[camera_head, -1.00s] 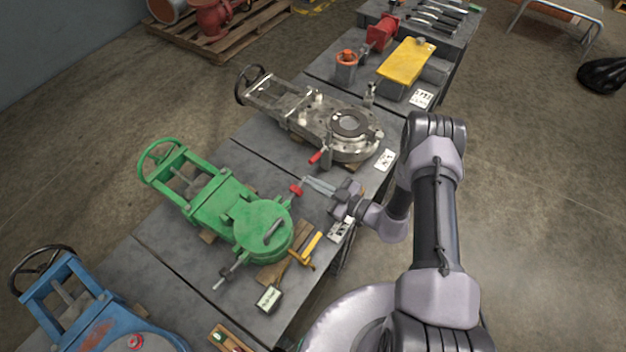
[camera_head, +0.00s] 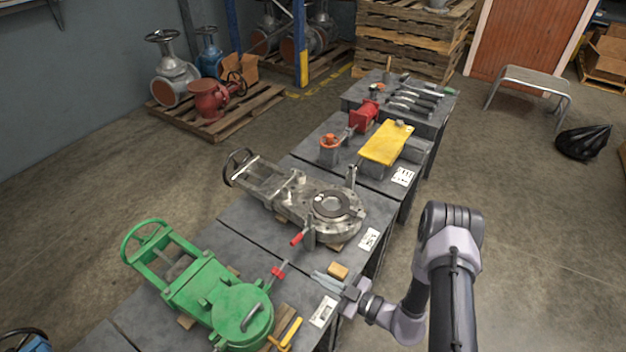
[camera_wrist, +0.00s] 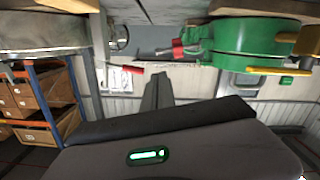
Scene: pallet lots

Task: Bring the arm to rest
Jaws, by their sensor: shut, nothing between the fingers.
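My gripper (camera_head: 328,282) is shut and empty. It is at the right edge of the workbench, between the green valve (camera_head: 218,296) and the bare-metal valve (camera_head: 318,206). A small tan block (camera_head: 338,270) lies on the bench close beside the fingers. A red-handled clamp (camera_head: 278,272) stands at the edge of the green valve, left of the fingers. My arm extends in from the right side of the head view.
A yellow plate (camera_head: 386,142) and red part (camera_head: 363,114) lie farther along the benches. Tools (camera_head: 412,100) lie at the far end. White tag cards (camera_head: 369,239) line the bench edge. Open floor (camera_head: 520,215) lies to the right, with a grey stool (camera_head: 533,80) and black bag (camera_head: 583,142).

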